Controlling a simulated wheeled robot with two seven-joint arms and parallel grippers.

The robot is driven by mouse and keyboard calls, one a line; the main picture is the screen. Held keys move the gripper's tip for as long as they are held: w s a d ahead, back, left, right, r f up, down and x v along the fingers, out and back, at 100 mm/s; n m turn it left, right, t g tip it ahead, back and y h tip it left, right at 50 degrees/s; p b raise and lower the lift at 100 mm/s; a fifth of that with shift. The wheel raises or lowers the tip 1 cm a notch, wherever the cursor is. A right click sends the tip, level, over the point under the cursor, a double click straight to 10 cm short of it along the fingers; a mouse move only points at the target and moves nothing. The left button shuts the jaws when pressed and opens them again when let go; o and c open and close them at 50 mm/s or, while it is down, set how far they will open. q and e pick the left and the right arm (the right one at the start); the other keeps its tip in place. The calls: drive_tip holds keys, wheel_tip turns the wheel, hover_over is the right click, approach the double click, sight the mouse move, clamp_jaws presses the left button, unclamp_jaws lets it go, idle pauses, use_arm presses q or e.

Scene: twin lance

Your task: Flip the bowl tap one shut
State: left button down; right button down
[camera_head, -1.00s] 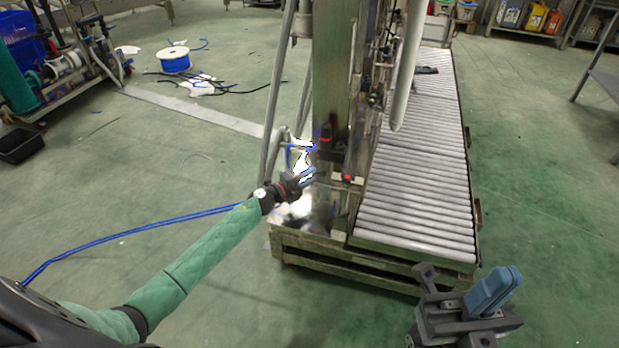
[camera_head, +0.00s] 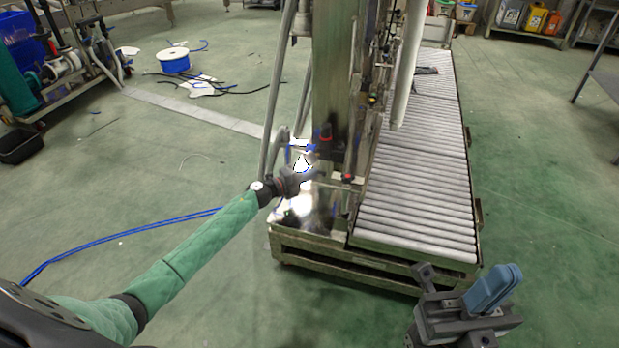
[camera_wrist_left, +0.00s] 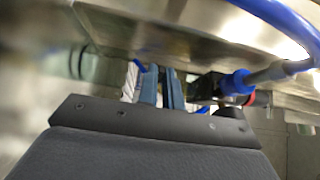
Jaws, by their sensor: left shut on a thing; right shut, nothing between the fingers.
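My left gripper (camera_head: 308,172) is at the lower front of the machine's steel post. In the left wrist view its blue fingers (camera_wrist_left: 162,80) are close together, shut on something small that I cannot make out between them. Just right of the fingers is a dark fitting with a blue collar (camera_wrist_left: 237,83) and a blue hose, which may belong to the bowl tap. Which part is the tap's lever, and how it is turned, I cannot tell. My right gripper (camera_head: 505,278) is shut and empty at the lower right, away from the machine.
A roller conveyor (camera_head: 415,200) runs back along the right of the machine. The steel post (camera_head: 334,80) and slanted tubes stand just beyond the left gripper. A blue cable (camera_head: 130,231) lies on the floor at left. The green floor in front is clear.

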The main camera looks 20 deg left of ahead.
use_arm(q)
drive_tip(key=shift+w+a+m+g+h, duration=0.1)
drive_tip(key=shift+w+m+g+h, duration=0.05)
drive_tip(key=shift+m+g+h, duration=0.35)
drive_tip(key=c, duration=1.6)
unclamp_jaws()
drive_tip(key=shift+o, duration=0.2)
drive_tip(key=p+v, duration=0.1)
drive_tip(key=v, duration=0.6)
drive_tip(key=shift+s+a, duration=0.25)
drive_tip(key=shift+a, duration=0.05)
